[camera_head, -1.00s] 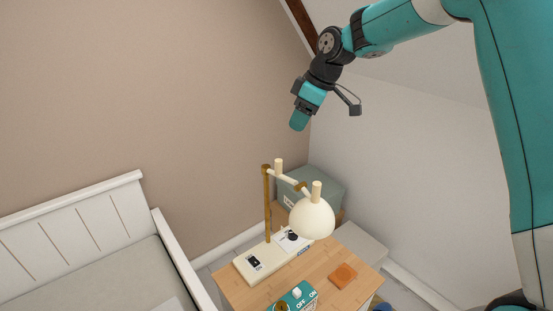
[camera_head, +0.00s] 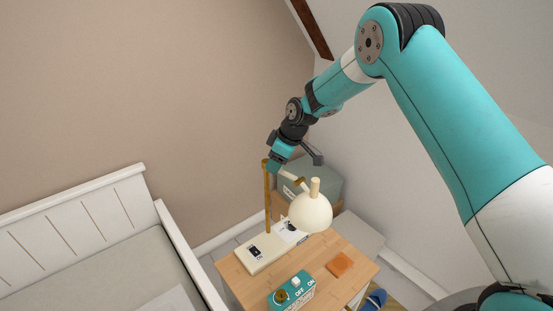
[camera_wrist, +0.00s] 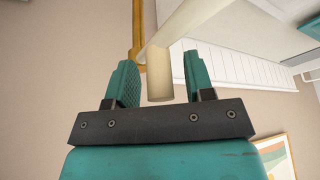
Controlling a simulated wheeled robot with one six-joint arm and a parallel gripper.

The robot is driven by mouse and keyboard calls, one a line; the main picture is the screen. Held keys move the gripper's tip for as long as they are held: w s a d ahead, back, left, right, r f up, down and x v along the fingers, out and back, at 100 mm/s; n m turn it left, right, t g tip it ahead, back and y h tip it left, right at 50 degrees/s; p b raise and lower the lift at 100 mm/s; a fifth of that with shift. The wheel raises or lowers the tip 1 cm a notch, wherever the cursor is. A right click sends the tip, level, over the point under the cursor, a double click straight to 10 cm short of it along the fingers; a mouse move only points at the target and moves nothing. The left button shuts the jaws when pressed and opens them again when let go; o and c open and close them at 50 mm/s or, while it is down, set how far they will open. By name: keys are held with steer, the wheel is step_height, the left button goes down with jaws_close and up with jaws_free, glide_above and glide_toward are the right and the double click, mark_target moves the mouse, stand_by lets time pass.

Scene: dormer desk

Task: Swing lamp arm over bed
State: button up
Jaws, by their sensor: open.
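The desk lamp has a cream dome shade (camera_head: 311,212), a brass post (camera_head: 267,200) and a cream base (camera_head: 262,256) on the wooden bedside table (camera_head: 335,262). Its cream arm (camera_wrist: 190,20) crosses the top of the wrist view, with an upright cream peg (camera_wrist: 160,75) on it. My gripper (camera_wrist: 158,82) is open, with one teal finger on each side of the peg and a gap visible on both sides. In the head view my gripper (camera_head: 274,167) is at the top of the post and hides the peg. The bed (camera_head: 130,265) is left of the table.
The white headboard (camera_head: 75,222) is against the wall at left. The space above the bed is clear.

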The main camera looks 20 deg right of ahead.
steer(key=shift+f, duration=0.25)
